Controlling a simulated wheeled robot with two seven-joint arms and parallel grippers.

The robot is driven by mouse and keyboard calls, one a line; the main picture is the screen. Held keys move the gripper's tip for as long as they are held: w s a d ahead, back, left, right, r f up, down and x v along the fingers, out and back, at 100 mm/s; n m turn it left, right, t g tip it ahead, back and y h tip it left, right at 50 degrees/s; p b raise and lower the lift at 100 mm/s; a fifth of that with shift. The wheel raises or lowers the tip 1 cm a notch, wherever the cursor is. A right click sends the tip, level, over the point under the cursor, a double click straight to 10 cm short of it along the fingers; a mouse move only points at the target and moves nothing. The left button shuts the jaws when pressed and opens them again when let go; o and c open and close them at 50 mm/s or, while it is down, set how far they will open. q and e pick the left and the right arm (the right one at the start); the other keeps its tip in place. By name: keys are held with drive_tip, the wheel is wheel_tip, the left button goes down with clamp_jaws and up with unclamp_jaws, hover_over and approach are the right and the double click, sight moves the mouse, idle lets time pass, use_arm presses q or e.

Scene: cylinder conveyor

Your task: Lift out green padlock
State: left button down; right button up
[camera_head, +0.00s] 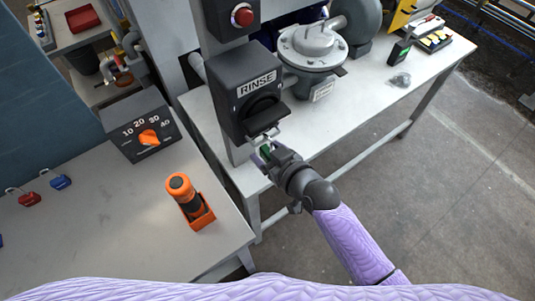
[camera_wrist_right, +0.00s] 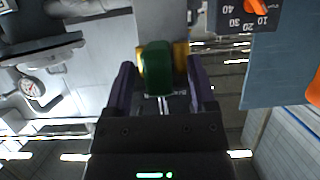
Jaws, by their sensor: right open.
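The green padlock (camera_head: 266,152) hangs below the black RINSE switch box (camera_head: 240,98), by its metal hasp (camera_head: 262,132). My right gripper (camera_head: 263,153) is at the padlock. In the right wrist view the green padlock (camera_wrist_right: 157,68) lies between the two purple fingers of my right gripper (camera_wrist_right: 159,72), which are apart with a gap on each side. A brass-coloured part (camera_wrist_right: 181,56) shows just behind the padlock. My left gripper is not in view.
A red padlock (camera_head: 30,199) and a blue padlock (camera_head: 61,182) lie on the left table (camera_head: 95,232).

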drive_tip(key=shift+w+a+f, duration=0.2)
drive_tip(key=shift+w+a, duration=0.1)
drive_tip(key=shift+w, duration=0.15)
clamp_jaws()
idle(0.3)
